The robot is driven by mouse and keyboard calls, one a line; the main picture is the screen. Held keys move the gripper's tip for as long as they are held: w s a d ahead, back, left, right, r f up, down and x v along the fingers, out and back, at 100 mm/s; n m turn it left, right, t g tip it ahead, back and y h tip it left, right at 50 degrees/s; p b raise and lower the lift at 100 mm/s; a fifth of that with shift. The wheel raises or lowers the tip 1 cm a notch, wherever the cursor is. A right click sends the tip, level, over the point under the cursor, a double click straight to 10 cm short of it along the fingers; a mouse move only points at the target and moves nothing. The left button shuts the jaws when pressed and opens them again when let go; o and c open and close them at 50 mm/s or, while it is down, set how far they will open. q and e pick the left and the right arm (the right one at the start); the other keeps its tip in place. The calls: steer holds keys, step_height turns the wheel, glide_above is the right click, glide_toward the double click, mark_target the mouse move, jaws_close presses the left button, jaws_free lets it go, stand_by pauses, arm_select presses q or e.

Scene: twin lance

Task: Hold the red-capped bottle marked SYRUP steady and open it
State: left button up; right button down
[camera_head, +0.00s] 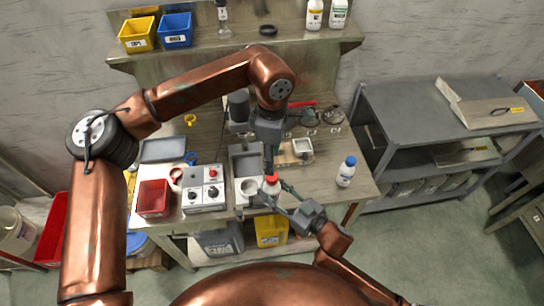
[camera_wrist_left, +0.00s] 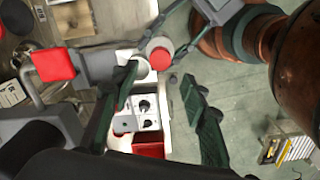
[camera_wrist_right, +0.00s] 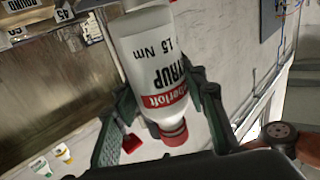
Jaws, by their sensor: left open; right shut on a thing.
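The red-capped bottle (camera_head: 271,185) is at the front edge of the workbench. In the right wrist view its white body reads SYRUP (camera_wrist_right: 150,62), upside down in the picture, with the red cap (camera_wrist_right: 174,136) unobstructed. My right gripper (camera_head: 279,190) is shut on the bottle's body from the side. My left gripper (camera_head: 269,168) points down from above and is open. In the left wrist view the cap (camera_wrist_left: 160,58) shows near the ends of the open fingers, and I see no contact with it. How tightly the cap sits cannot be seen.
A white cup (camera_head: 249,187) stands close left of the bottle, beside a switch box (camera_head: 204,189) and a red bin (camera_head: 153,199). A blue-capped bottle (camera_head: 346,172) stands to the right. Bench space between it and the red-capped bottle looks free. A grey shelf unit (camera_head: 415,130) stands right.

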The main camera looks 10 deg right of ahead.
arm_select(q)
steer(key=shift+f, duration=4)
steer(key=shift+c, duration=0.6)
jaws_close()
steer(key=n, duration=0.3)
steer(key=shift+n, duration=0.4)
steer(key=n, duration=0.5)
steer(key=shift+r, duration=0.2)
steer(key=shift+r, duration=0.95)
